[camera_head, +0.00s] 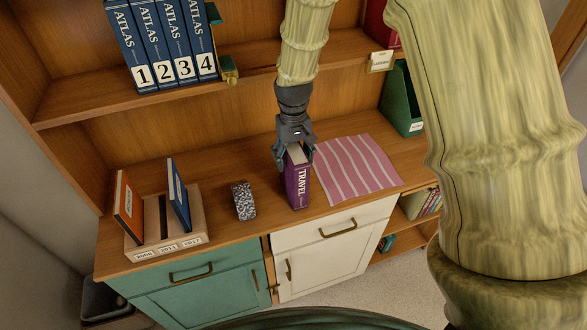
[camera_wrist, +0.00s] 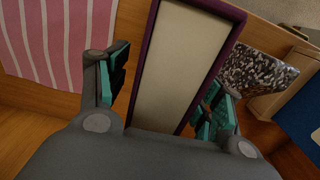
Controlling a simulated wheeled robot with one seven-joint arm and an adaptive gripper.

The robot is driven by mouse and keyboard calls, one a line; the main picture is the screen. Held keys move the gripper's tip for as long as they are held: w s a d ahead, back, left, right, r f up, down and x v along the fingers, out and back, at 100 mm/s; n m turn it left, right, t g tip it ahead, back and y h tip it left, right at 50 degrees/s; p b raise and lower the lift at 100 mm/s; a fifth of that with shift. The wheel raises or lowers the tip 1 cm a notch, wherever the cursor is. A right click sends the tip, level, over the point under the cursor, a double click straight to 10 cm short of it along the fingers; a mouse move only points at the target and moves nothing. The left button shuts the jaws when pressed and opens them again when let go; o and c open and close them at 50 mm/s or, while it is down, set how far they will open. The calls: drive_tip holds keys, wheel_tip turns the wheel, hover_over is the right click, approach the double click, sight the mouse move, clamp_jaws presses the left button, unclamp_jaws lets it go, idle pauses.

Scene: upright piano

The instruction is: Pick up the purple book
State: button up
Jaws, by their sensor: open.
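The purple book (camera_head: 298,180), with "TRAVEL" on its spine, stands upright on the wooden counter. My gripper (camera_head: 293,152) is at the book's top from above, with one finger on each side. In the wrist view the book (camera_wrist: 187,65) shows its pale page edges and purple cover between the two fingers of my gripper (camera_wrist: 165,100). The fingers look open, with a gap visible beside the book on the left. Whether the right finger touches the cover cannot be told.
A pink striped cloth (camera_head: 352,168) lies right of the book. A speckled block (camera_head: 243,201) stands to its left. A wooden holder (camera_head: 140,246) with an orange book (camera_head: 127,207) and a blue book (camera_head: 178,195) is farther left. Blue atlases (camera_head: 160,45) stand on the shelf (camera_head: 90,97) above.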

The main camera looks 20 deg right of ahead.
drive_tip(key=shift+f, duration=0.15)
clamp_jaws()
drive_tip(key=shift+w, duration=0.1)
idle(0.5)
